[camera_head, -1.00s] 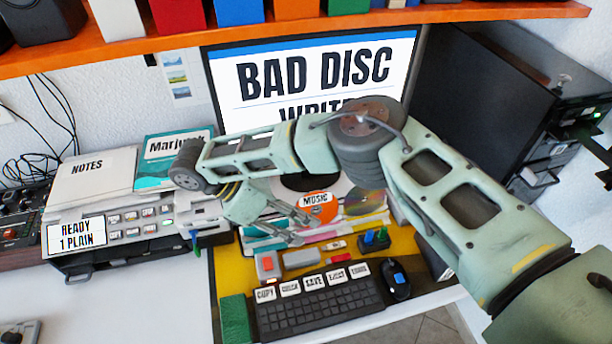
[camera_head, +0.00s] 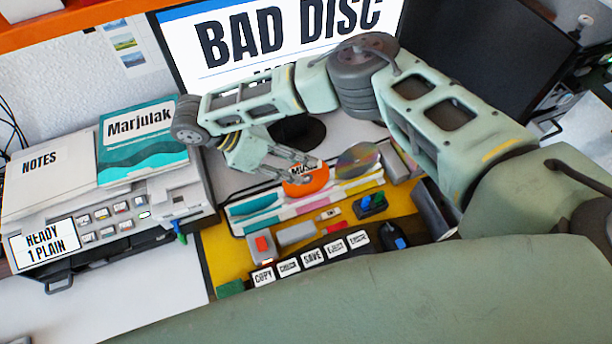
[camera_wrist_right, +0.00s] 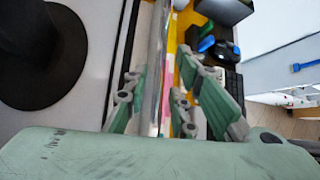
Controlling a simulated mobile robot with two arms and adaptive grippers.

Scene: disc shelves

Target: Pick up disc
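An orange disc marked "MUSIC" (camera_head: 308,184) stands among the cases of a low disc rack (camera_head: 240,225) in the head view. A shiny rainbow disc (camera_head: 358,160) stands to its right. My right gripper (camera_head: 297,160) is over the upper left of the orange disc and covers part of its label. In the right wrist view its fingers (camera_wrist_right: 155,110) are apart, with a thin grey edge between them. I cannot tell whether they touch a disc. My left gripper is not in view.
A monitor (camera_head: 285,45) reading "BAD DISC" stands behind. At left is a disc machine (camera_head: 120,222) with notes and a "Marjulak" case (camera_head: 140,145) on top. Labelled keys (camera_head: 312,258), a mouse (camera_head: 393,240) and a red button (camera_head: 262,244) lie in front. A large green part of mine hides the foreground.

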